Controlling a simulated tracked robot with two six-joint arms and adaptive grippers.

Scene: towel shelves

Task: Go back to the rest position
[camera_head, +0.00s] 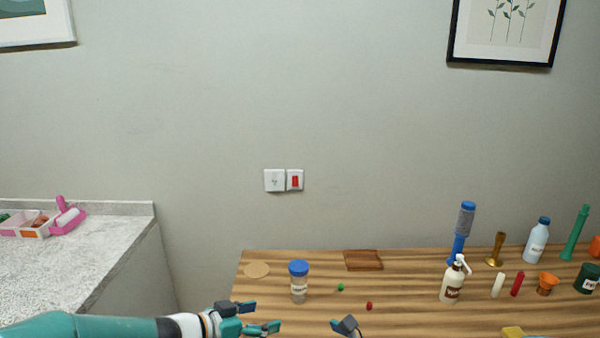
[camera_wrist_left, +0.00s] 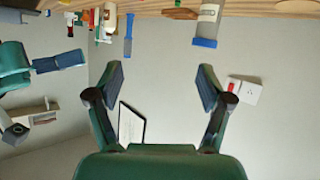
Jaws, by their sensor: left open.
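My left gripper (camera_head: 262,317) comes in from the left at the bottom of the head view, in front of the wooden table's left part. In the left wrist view its two fingers (camera_wrist_left: 162,82) stand wide apart with nothing between them. My right gripper (camera_head: 347,327) shows only as a small dark tip at the bottom edge of the head view. Part of my right arm and gripper also seems to show at the left of the wrist view (camera_wrist_left: 58,62); its opening cannot be made out.
The wooden table (camera_head: 420,318) holds a blue-lidded jar (camera_head: 299,283) near my left gripper, a brown wooden tray (camera_head: 363,260), a pump bottle (camera_head: 453,284) and several items at the right. A grey counter (camera_head: 70,265) stands at the left, with a gap between.

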